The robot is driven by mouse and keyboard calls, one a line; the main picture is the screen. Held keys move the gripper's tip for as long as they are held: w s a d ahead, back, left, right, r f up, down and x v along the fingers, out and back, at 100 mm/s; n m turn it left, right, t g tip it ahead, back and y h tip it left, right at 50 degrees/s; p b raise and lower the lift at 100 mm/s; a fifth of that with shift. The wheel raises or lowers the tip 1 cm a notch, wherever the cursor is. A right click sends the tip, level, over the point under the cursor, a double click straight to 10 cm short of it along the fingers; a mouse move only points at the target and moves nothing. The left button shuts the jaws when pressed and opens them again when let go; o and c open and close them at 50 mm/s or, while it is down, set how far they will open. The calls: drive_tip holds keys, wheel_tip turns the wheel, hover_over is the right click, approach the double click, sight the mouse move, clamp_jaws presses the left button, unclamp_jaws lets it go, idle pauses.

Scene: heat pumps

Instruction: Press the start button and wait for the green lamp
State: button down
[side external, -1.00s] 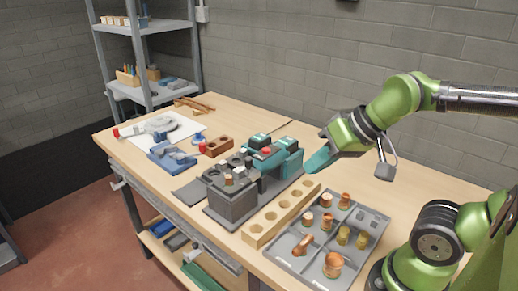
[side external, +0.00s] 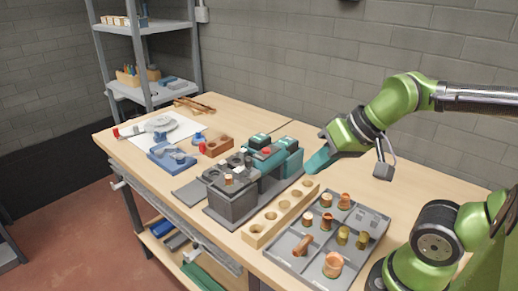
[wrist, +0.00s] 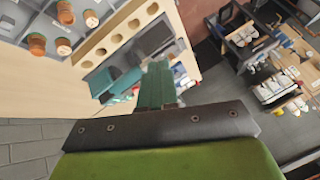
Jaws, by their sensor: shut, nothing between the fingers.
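A grey and teal press station (side external: 235,204) stands on a dark plate in the middle of the bench. A red button (side external: 266,151) shows on its teal upper part. My gripper (side external: 312,166) is shut and empty, just to the right of the teal part and apart from the button. In the wrist view my gripper (wrist: 156,85) has its closed teal fingers over the teal part of the station (wrist: 118,84), which they partly hide. I cannot make out a lit green lamp in either view.
A wooden block with holes (side external: 275,218) lies in front of the station. A grey tray (side external: 287,262) with several copper and brass fittings is at the front right. A blue fixture (side external: 171,157) and a brown block (side external: 217,146) lie to the left. Bare bench shows behind my gripper.

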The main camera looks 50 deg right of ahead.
drive_tip(key=w+d+f+m, duration=0.1)
drive_tip(key=w+d+m, duration=0.3)
drive_tip(key=w+m, duration=0.3)
drive_tip(key=w+d+f+m, duration=0.1)
drive_tip(key=w+d+m, duration=0.35)
drive_tip(key=w, duration=0.35)
wheel_tip(320, 180, up, 2)
drive_tip(key=m+t, duration=0.2)
drive_tip(key=m, duration=0.7)
hover_over(269, 151)
drive_tip(key=shift+w+d, duration=0.1)
drive_tip(key=shift+f, duration=4.45)
drive_tip(key=shift+f, duration=0.1)
drive_tip(key=shift+f, duration=0.35)
